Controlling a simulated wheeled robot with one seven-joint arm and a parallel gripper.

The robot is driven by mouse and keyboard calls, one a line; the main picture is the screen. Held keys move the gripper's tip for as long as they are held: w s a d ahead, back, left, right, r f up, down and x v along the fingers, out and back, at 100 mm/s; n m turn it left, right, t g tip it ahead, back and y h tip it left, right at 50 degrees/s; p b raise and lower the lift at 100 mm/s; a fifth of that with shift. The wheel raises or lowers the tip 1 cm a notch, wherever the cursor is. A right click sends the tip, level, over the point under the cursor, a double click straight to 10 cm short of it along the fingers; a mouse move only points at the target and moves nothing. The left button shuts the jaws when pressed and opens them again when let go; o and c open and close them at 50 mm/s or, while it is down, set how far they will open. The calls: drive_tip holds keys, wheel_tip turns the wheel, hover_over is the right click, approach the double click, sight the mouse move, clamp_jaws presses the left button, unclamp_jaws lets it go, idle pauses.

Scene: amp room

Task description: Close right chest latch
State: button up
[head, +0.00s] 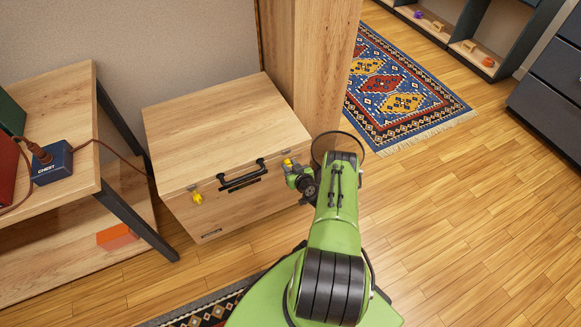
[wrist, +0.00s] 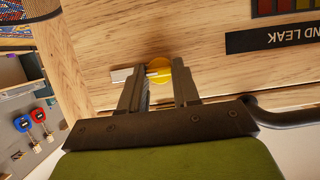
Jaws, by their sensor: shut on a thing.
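The wooden chest (head: 225,125) stands on the floor with its lid down. Its left latch (head: 197,198) is yellow and hangs on the front face, with nothing touching it. The right latch (head: 287,162) is at the front right of the chest, beside my gripper (head: 298,175). In the wrist view, the right latch (wrist: 181,78) shows as a yellow round part with a pale metal plate. My gripper's fingers (wrist: 161,78) stand either side of part of it and are shut on it. The fingers hide some of the latch, so its exact angle is unclear.
A black handle (head: 243,174) sits between the latches. A wooden shelf unit (head: 70,190) with a blue box (head: 52,165) stands left of the chest. A wooden post (head: 325,60) rises behind its right side. Open floor (head: 470,220) lies to the right.

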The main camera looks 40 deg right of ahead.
drive_tip(key=shift+a, duration=0.1)
drive_tip(key=n+h+p, duration=0.1)
drive_tip(key=n+p, duration=0.1)
drive_tip(key=shift+a+n+h, duration=0.15)
drive_tip(key=shift+n+h, duration=0.25)
drive_tip(key=n+h, duration=0.2)
drive_tip(key=n, duration=0.1)
drive_tip(key=n+h+b, duration=0.1)
drive_tip(key=n+h, duration=0.1)
drive_tip(key=n, duration=0.2)
drive_tip(key=f+n+t+h+b, duration=0.1)
drive_tip(key=n, duration=0.2)
drive_tip(key=shift+w+a+h, duration=0.1)
drive_tip(key=shift+a+h, duration=0.15)
drive_tip(key=shift+h, duration=0.15)
drive_tip(key=shift+n, duration=0.4)
idle(0.3)
drive_tip(key=o, duration=1)
drive_tip(key=shift+o, duration=0.2)
drive_tip(key=shift+d, duration=0.1)
